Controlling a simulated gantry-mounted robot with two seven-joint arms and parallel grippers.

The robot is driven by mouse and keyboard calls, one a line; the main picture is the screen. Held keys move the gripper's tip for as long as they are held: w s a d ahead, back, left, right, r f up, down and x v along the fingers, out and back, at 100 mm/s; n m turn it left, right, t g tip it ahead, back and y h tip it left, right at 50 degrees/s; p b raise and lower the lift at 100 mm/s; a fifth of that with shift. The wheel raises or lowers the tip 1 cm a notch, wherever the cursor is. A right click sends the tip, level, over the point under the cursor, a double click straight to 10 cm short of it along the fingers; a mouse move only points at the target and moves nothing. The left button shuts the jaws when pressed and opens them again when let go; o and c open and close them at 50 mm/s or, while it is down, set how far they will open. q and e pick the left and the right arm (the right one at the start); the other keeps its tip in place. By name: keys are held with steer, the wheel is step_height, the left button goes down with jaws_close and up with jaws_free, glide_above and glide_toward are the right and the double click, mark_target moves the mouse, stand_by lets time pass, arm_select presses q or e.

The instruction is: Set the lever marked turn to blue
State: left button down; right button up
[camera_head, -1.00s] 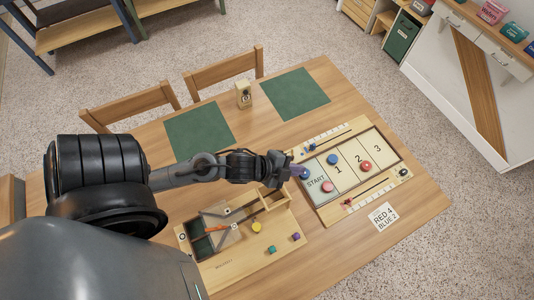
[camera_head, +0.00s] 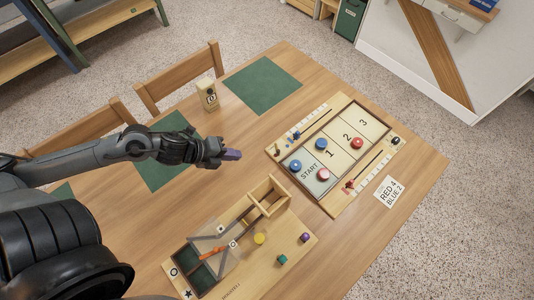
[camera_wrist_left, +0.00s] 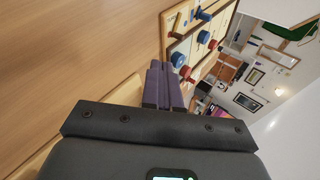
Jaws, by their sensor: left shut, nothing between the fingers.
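The shuffleboard-like game board (camera_head: 384,165) lies on the table, with START, 1, 2 and 3 squares. Blue discs (camera_head: 320,144) and red discs (camera_head: 323,174) lie on it. A small blue piece (camera_head: 296,134) and a red piece (camera_head: 348,186) sit along its two long sides, and a dark knob (camera_head: 395,141) is at one corner. My right gripper is out of view.
A wooden tray toy (camera_head: 237,292) with a yellow disc (camera_head: 260,239) and teal and purple cubes is at the front. A small box (camera_head: 208,94) stands near a green mat (camera_head: 262,82). A card (camera_head: 389,191) reads RED 4, BLUE 2. Chairs line the back edge.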

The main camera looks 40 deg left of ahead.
mark_target(277, 154)
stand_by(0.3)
arm_select(q)
steer(key=b+x, duration=0.2)
steer(key=x, duration=0.7)
steer(key=shift+w+f, duration=0.1)
steer(key=shift+w, duration=0.2)
steer(key=shift+w+d+p, duration=0.15)
steer(key=shift+w+d, duration=0.2)
steer(key=shift+w, duration=0.2)
steer(key=shift+w+d+p, duration=0.15)
steer(key=shift+w+d, duration=0.15)
steer(key=shift+w, duration=0.25)
steer(key=shift+w+d+f, duration=0.1)
steer(key=shift+w+d, duration=0.25)
steer(key=shift+w, duration=0.4)
